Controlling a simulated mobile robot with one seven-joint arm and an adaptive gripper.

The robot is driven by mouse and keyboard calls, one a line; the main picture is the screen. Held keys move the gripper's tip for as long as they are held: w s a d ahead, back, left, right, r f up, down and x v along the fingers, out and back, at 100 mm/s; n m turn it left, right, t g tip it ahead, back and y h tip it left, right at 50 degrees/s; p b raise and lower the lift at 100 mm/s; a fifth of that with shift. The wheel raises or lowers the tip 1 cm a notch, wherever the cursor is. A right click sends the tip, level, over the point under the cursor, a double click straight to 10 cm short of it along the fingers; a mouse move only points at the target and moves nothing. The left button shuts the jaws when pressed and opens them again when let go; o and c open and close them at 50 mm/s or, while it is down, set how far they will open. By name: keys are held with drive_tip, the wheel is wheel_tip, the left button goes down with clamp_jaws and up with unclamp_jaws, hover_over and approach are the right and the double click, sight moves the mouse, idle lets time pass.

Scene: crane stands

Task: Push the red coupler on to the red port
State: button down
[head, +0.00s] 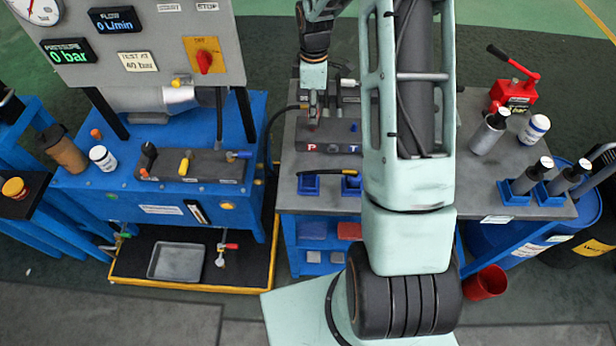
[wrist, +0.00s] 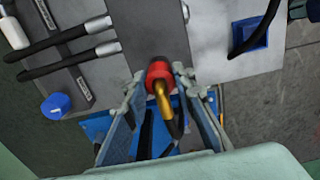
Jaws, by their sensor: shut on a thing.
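The red coupler (wrist: 158,72), with a brass elbow and a dark hose behind it, sits between the fingertips of my gripper (wrist: 160,84) in the wrist view. The gripper is shut on it. In the head view my gripper (head: 312,115) points down at the back of a dark block (head: 340,133) on the grey bench. The coupler is in front of the dark block in the wrist view. The red port is hidden, and I cannot tell whether the coupler touches it.
A dark hose with a yellow band (head: 311,173) rests in a blue holder in front of the block. Bottles and a red hand pump (head: 514,92) stand on the bench's right. A blue test stand (head: 160,200) with gauges is at left.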

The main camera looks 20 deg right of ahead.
drive_tip(key=shift+f, duration=0.15)
drive_tip(key=c, duration=1.5)
unclamp_jaws()
drive_tip(key=shift+c, duration=0.2)
drive_tip(key=shift+r+p, duration=1.55)
drive_tip(key=shift+r, duration=1)
wheel_tip(320, 180, up, 12)
drive_tip(key=shift+d, duration=0.1)
